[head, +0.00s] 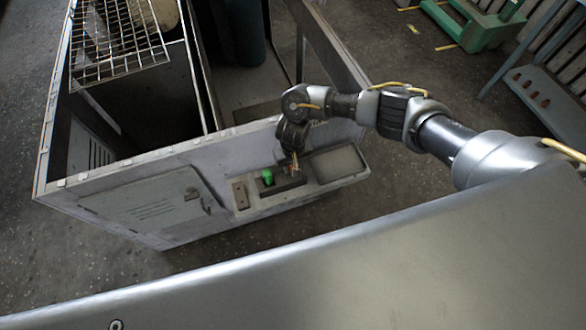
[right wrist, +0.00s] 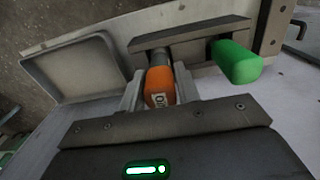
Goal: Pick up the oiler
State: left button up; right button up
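An orange-bodied item with a grey neck (right wrist: 160,86) stands in a grey slotted holder (right wrist: 190,42) on the front of the blower housing. A green item (right wrist: 236,62) sits beside it in the same holder and also shows in the head view (head: 267,177). I cannot tell by shape alone which is the oiler. My right gripper (right wrist: 160,80) has its two fingers on either side of the orange item; it is at the holder in the head view (head: 294,168). Whether the fingers press on the item cannot be told. My left gripper is out of view.
A shallow grey tray (head: 335,164) is next to the holder. The housing's front panel (head: 150,202) has a door with a handle. A wire rack (head: 115,40) lies across the housing's open top. A green stand (head: 475,28) is at the upper right. Floor shows around the housing.

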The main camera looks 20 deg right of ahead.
grip_shut()
jog(key=shift+r+p, duration=1.7)
jog(key=shift+r, duration=3.3)
